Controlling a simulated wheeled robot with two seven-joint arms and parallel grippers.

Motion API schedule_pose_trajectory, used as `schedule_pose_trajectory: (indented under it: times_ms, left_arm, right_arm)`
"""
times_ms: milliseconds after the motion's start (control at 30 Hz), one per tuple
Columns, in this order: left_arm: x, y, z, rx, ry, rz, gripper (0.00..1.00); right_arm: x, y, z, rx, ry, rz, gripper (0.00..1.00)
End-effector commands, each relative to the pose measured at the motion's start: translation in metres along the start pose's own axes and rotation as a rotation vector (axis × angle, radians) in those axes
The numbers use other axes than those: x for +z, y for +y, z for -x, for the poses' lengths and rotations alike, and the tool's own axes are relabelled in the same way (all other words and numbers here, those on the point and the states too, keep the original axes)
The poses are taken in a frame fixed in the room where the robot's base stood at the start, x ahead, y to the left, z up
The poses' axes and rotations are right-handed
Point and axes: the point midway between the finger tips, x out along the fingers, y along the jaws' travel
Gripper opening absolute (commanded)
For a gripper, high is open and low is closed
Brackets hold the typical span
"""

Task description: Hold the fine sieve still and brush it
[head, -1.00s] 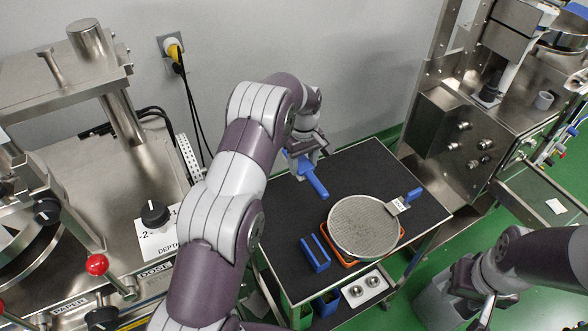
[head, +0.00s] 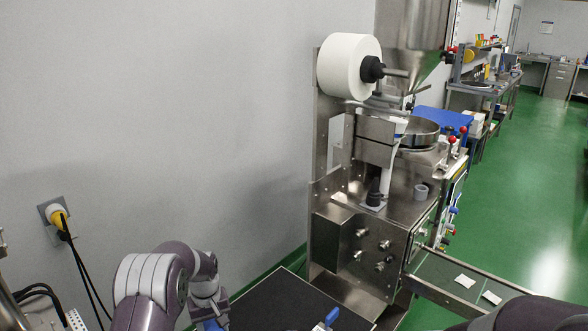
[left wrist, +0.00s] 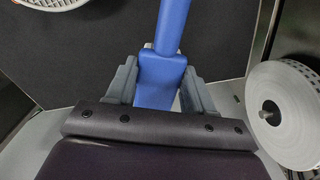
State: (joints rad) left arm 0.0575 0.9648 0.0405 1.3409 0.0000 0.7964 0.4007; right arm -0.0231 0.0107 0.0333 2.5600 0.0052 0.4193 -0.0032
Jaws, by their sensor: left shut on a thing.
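My left gripper (left wrist: 160,82) is shut on a blue brush (left wrist: 173,25). In the left wrist view the brush points away over the black table top; its far end is out of frame. In the head view the blue of the brush (head: 212,325) just shows under my left gripper at the bottom edge. The brush and sieve are apart. My right gripper is out of view.
The black table top (head: 275,305) is bare between the brush and the sieve handle. A steel packing machine (head: 350,240) with a white paper roll (head: 347,66) stands beyond it. A grey wall (head: 150,120) is behind. A pale reel (left wrist: 290,115) is at right in the wrist view.

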Motion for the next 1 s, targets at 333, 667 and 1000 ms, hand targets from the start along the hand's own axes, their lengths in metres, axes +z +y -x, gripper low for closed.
schedule_pose_trajectory:
  times_ms: [333, 667, 1000]
  left_arm:
    - [0.100, -0.025, -0.023, 0.000, 0.002, -0.447, 0.16]
    - [0.115, -0.024, -0.016, 0.001, 0.003, -0.460, 0.16]
    - [0.115, -0.025, -0.016, 0.000, 0.001, -0.459, 0.16]
  right_arm:
    - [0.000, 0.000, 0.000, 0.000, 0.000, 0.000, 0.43]
    - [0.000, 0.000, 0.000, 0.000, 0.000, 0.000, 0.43]
    - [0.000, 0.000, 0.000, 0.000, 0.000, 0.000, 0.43]
